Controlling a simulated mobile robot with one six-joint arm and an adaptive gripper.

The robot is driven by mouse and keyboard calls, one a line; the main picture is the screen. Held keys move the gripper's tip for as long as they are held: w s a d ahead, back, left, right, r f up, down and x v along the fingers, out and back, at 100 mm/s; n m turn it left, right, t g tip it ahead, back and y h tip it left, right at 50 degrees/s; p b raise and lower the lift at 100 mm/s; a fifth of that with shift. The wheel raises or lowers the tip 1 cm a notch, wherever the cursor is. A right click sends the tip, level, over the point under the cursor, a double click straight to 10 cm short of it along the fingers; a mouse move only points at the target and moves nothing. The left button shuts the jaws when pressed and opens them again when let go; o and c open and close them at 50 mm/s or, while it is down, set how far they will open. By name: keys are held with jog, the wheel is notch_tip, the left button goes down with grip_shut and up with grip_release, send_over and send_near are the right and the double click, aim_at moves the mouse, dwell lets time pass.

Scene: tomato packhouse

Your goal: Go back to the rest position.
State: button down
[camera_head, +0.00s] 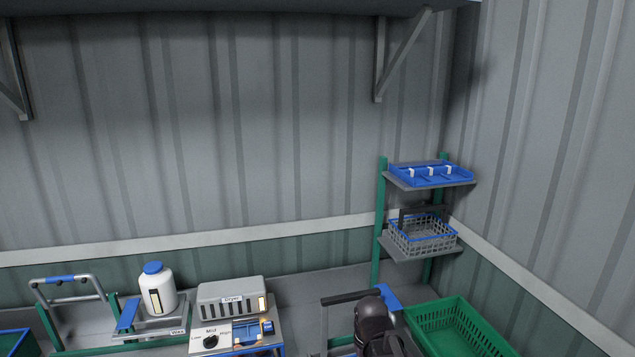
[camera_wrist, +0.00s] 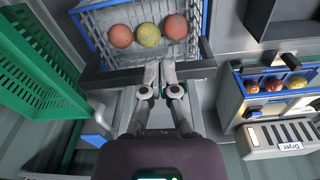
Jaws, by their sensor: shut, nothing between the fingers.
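My gripper (camera_wrist: 160,72) shows in the wrist view with its two fingers together and nothing held. Its fingertips overlap the dark handle bar (camera_wrist: 110,80) of a wire basket in the picture; I cannot tell whether they touch it. The basket has a blue rim (camera_wrist: 84,32) and holds two reddish tomatoes and a yellowish one. In the head view a dark part of my arm shows at the bottom, beside a dark bar (camera_head: 345,297); the fingers are hidden there.
A green crate (camera_head: 458,329) stands right of my arm. The dryer (camera_head: 231,298) and a white bottle (camera_head: 157,290) with a blue cap are to the left. A corner rack holds a blue tray (camera_head: 430,175) and a wire basket (camera_head: 422,237). A shelf overhangs above.

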jog(key=s+d+m, duration=0.2)
jog(key=s+d, duration=0.2)
jog(key=d, duration=0.1)
notch_tip(320, 180, down, 8)
jog(key=s+b, duration=0.2)
jog(key=b, duration=0.6)
jog(key=shift+s+f+g, duration=0.15)
jog(key=shift+s+g, duration=0.05)
jog(key=shift+g, duration=0.1)
